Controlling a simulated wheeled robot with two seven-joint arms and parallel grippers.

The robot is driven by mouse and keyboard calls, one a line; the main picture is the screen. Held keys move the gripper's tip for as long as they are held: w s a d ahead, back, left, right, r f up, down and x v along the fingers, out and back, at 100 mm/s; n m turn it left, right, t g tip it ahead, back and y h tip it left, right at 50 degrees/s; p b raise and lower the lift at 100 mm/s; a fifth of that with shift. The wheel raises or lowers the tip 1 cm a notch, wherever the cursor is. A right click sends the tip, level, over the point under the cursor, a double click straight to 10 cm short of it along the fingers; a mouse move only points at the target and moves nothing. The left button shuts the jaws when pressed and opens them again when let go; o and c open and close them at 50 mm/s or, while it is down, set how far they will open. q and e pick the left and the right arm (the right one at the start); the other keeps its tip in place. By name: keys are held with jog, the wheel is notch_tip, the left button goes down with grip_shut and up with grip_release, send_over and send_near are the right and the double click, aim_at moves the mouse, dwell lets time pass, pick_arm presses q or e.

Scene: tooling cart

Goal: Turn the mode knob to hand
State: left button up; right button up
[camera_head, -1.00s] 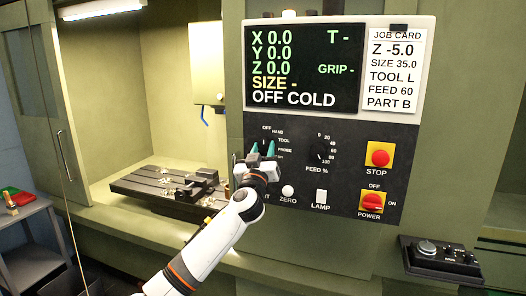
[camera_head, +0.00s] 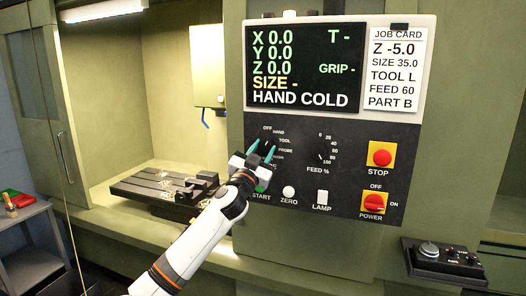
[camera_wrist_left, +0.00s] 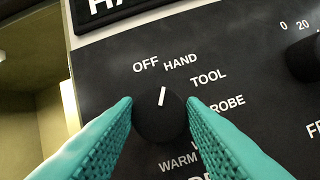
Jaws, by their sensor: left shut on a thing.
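The mode knob (camera_wrist_left: 160,122) is a round black knob with a white pointer line, on the dark control panel. In the left wrist view its pointer tilts slightly right of straight up, toward the HAND label (camera_wrist_left: 180,60); the OFF label (camera_wrist_left: 146,65) is to its left. My left gripper (camera_head: 262,149) has its teal fingers on either side of the knob, shut on it; they also show in the left wrist view (camera_wrist_left: 160,104). The screen (camera_head: 306,70) reads HAND COLD on its bottom line. My right gripper is not in view.
The feed knob (camera_head: 321,150) is right of the mode knob. Below are the white ZERO button (camera_head: 288,192) and LAMP switch (camera_head: 322,197). A red STOP button (camera_head: 381,156) and red POWER switch (camera_head: 373,203) are on the right. A machine table (camera_head: 150,188) is at the left.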

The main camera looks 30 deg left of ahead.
pick_arm(q)
jog(key=shift+m+h, duration=0.6)
jog(key=shift+m, duration=0.4)
jog(key=o, duration=1)
jog(key=b+v, duration=0.6)
jog(key=v, duration=0.6)
jog(key=shift+f, duration=0.15)
